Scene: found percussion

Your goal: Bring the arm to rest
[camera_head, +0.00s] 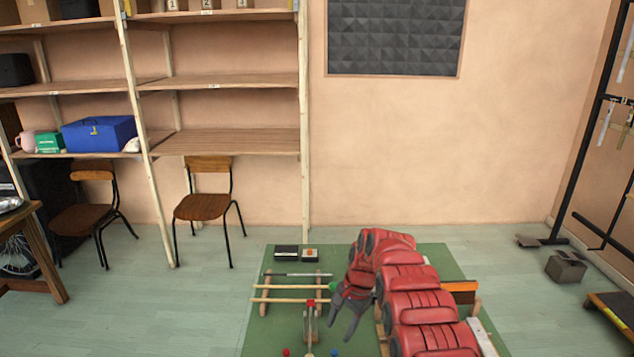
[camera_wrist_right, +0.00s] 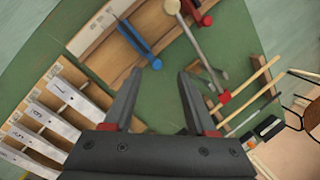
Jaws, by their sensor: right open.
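My right arm, made of red segments, reaches in from the lower right in the head view and bends down over the green mat (camera_head: 258,330). Its gripper (camera_head: 342,334) points down towards the near part of the mat, beside a wooden frame with rods (camera_head: 290,287). In the right wrist view the gripper (camera_wrist_right: 159,72) has its two dark fingers spread, with nothing between them. A blue-ended stick (camera_wrist_right: 140,43) and a long metal tool (camera_wrist_right: 198,42) lie beyond the fingertips. My left gripper is in neither view.
Numbered metal bars (camera_wrist_right: 40,118) lie on a wooden rack in the right wrist view. Small dark boxes (camera_head: 286,251) sit at the mat's far edge. Shelves (camera_head: 225,141) and chairs (camera_head: 203,205) stand at the back left.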

